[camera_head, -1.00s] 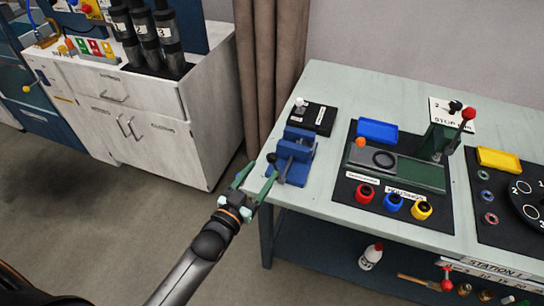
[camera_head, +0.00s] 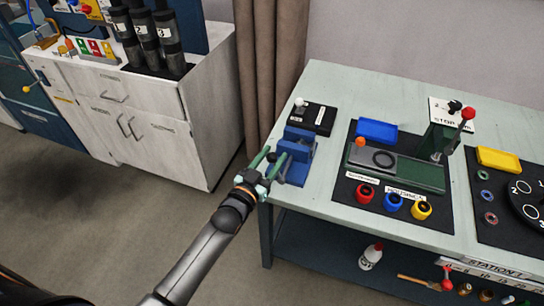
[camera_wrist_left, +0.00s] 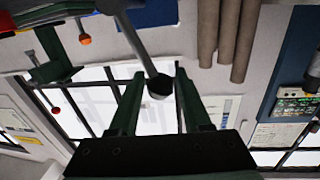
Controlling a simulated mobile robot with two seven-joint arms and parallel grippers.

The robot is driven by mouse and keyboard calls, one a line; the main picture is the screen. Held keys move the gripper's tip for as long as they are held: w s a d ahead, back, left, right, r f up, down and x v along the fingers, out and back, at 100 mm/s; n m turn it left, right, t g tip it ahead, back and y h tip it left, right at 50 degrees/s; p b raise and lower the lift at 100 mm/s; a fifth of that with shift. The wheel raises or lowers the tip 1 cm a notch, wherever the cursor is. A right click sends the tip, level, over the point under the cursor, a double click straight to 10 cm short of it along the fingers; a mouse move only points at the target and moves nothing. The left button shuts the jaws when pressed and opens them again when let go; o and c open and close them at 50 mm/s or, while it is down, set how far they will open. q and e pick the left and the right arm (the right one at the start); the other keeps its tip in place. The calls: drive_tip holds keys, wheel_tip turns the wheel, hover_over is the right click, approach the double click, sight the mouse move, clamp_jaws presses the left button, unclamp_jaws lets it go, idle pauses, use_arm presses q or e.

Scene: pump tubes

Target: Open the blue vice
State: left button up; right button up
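The blue vice (camera_head: 301,148) stands at the left end of the pale green table. A grey rod with a dark ball end, apparently its handle (camera_wrist_left: 160,88), shows in the left wrist view. My left gripper (camera_head: 269,161) is at the vice's near left side, by the table's left edge. In the left wrist view, its green fingers (camera_wrist_left: 159,98) are apart, with the ball end between them and gaps on both sides. The fingers do not look closed on it. My right gripper is not in view.
A black block with a white knob (camera_head: 312,118) sits just behind the vice. To its right, a dark mat (camera_head: 345,195) holds a press fixture (camera_head: 425,172), a blue tray (camera_head: 377,131) and several coloured pots. The space left of the table is free.

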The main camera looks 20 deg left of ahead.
use_arm(q)
clamp_jaws()
idle(1.1)
